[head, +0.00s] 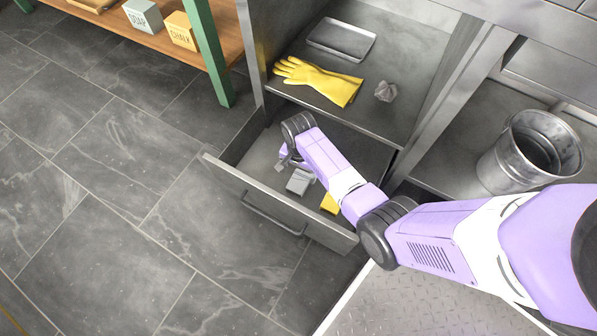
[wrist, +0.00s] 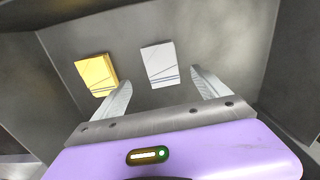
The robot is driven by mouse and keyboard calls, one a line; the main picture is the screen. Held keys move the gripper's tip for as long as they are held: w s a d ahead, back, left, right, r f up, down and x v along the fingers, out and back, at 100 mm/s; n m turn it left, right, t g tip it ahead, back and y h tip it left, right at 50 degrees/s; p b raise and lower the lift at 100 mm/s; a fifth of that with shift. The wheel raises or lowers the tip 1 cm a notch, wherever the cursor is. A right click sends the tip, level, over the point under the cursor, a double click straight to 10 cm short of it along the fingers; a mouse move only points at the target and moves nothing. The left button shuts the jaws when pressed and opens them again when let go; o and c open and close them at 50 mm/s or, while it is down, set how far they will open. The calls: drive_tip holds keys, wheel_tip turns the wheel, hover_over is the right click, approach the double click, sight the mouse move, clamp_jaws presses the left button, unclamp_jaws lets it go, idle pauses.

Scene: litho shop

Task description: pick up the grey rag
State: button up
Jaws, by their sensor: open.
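A small crumpled grey piece, which looks like the grey rag (head: 385,91), lies on the metal shelf above the open drawer, right of a yellow rubber glove. It is not in the wrist view. My gripper (wrist: 161,78) is open and inside the drawer, below and left of the rag in the head view. In the wrist view a pale grey packet (wrist: 160,64) shows between and beyond the fingertips, with a yellow packet (wrist: 97,73) beside the left finger. Nothing is held. My arm partly hides the gripper in the head view.
The drawer (head: 265,205) is pulled out over the tiled floor. The shelf also holds the yellow glove (head: 320,81) and a shallow metal tray (head: 341,40). A metal bucket (head: 530,152) stands at right. A green-legged wooden shelf (head: 208,50) is at upper left.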

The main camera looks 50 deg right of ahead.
sight(298, 181)
drive_tip(key=shift+w+d+f+b, duration=0.1)
drive_tip(key=shift+f+b, duration=1.2)
drive_tip(key=shift+f, duration=0.65)
drive_tip(key=shift+w+f+b, duration=0.1)
drive_tip(key=shift+f+b, duration=1.2)
drive_tip(key=shift+f, duration=0.65)
drive_tip(key=shift+r, duration=0.1)
drive_tip(key=c, duration=1.4)
drive_tip(key=shift+r, duration=0.15)
drive_tip(key=shift+c, duration=0.2)
wheel_tip(298, 181, up, 20)
drive_tip(key=p, duration=1)
drive_tip(key=shift+p, duration=0.35)
